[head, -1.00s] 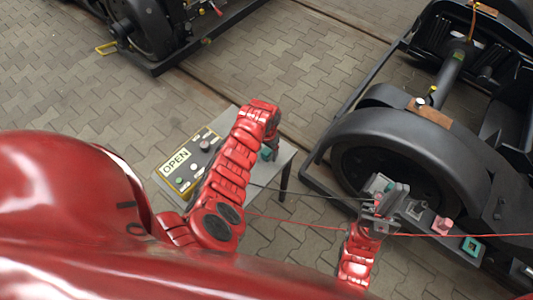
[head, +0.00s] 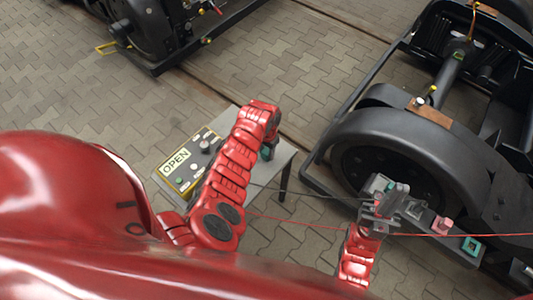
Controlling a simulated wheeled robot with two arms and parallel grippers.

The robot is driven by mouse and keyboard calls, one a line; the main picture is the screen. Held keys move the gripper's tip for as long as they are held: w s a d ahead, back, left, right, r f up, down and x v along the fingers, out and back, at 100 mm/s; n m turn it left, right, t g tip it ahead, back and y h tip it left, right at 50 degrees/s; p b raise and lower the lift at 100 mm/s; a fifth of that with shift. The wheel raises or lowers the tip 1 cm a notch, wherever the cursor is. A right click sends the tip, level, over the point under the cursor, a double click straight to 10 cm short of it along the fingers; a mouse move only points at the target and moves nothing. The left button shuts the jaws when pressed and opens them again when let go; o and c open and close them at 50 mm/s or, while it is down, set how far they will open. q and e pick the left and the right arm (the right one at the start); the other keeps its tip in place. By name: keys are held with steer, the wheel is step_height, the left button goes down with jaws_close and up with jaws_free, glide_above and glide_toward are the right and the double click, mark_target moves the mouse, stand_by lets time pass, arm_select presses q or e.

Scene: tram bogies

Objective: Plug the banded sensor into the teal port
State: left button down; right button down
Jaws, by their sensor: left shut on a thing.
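The teal port (head: 470,246) sits at the right end of a row on the dark bogie frame, beside a pink port (head: 441,226). My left gripper (head: 267,151) points down over the small table; it is mostly hidden by its own red arm and is shut on a small green thing, only partly seen. My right gripper (head: 386,205), grey, is by the wheel at the left end of the port row, apart from the teal port. Whether it is open is unclear. I cannot make out the banded sensor.
The small grey table (head: 284,158) bears a control box (head: 183,168) marked OPEN. A black cable (head: 310,194) and a red cable (head: 300,221) stretch rightward from behind my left arm. The large bogie wheel (head: 390,170) stands behind my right gripper.

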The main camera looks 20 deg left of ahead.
mark_target(266, 150)
arm_select(q)
steer(key=shift+r, duration=0.2)
steer(key=shift+r, duration=0.45)
step_height(266, 150, up, 2)
steer(key=shift+r+b, duration=0.1)
steer(key=shift+b, duration=0.4)
steer(key=s+d, duration=0.1)
steer(key=s, duration=0.1)
steer(key=s+d, duration=0.1)
steer(key=s, duration=0.4)
steer(key=shift+s+d+r+b, duration=0.1)
steer(key=shift+d+r+b, duration=0.25)
steer(key=shift+d, duration=0.05)
steer(key=s+d+p, duration=0.2)
steer(key=s+d, duration=0.1)
steer(key=s, duration=0.4)
steer(key=shift+s+r, duration=0.4)
steer(key=shift+r, duration=0.05)
